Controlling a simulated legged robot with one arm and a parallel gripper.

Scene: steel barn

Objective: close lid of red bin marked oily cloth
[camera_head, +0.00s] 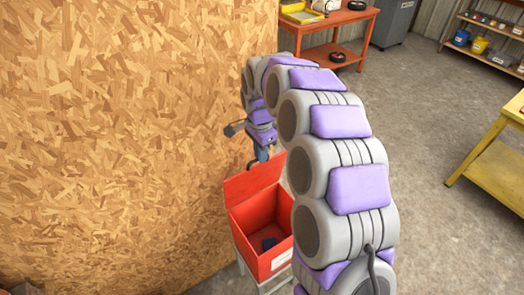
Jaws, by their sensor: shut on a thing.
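The red bin (266,262) stands open against the chipboard wall, with a pale label on its front whose writing is too small to read. Its red lid (250,183) is raised at the back of the bin. A dark blue thing, perhaps a cloth, lies inside (269,243). My gripper (262,156) is at the lid's upper edge, shut on it; the fingertips are small and hard to make out. My arm hides the bin's right side.
The bin rests on a pale stand (243,266). The chipboard wall (120,130) rises close on the left. An orange workbench (330,35) stands at the back, a yellow table (495,165) at the right, and shelves (485,45) behind it. The concrete floor (430,240) between is clear.

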